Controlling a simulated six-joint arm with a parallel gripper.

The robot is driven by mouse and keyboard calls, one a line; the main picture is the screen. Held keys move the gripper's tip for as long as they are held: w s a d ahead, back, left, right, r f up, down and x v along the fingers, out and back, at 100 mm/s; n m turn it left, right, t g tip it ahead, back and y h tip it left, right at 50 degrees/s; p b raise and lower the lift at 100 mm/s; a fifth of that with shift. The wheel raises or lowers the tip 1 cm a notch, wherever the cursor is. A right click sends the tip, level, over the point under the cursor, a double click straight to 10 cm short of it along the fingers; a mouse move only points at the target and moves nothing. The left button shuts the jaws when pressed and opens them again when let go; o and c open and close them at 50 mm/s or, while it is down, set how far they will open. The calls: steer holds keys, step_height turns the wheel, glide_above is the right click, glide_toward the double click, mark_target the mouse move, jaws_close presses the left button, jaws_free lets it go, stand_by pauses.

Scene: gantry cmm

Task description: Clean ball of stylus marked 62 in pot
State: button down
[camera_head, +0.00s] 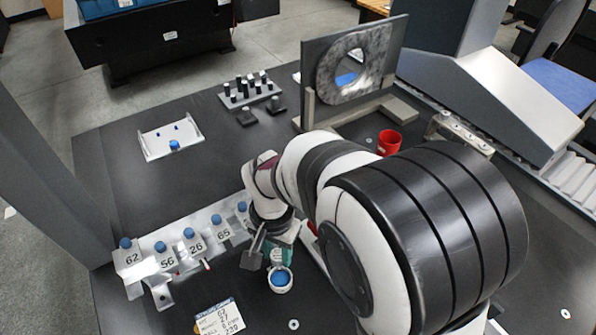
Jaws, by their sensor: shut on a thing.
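The pot, as I take it, is a small white cup (271,287) with a blue inside, standing on the dark table in front of my gripper. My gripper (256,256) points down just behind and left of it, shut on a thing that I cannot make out. A pale rack (180,254) at the left carries labels 62, 56, 26 and 65, with blue knobs above them. A blue knob (126,243) stands over the label 62 (132,257) at the rack's left end. I cannot make out any stylus ball.
A printed card (219,318) lies in front of the pot. A white tray (158,153) with blue pieces, a block of pins (249,91), an upright plate with a ring (352,62) and a red cup (389,143) stand farther back. The table's left middle is clear.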

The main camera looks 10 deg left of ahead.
mark_target(279, 265)
steer(key=shift+f, duration=2.15)
steer(key=shift+f, duration=0.25)
steer(key=n, duration=0.5)
steer(key=shift+n, duration=0.4)
steer(key=m, duration=1.1)
steer(key=shift+m, duration=0.3)
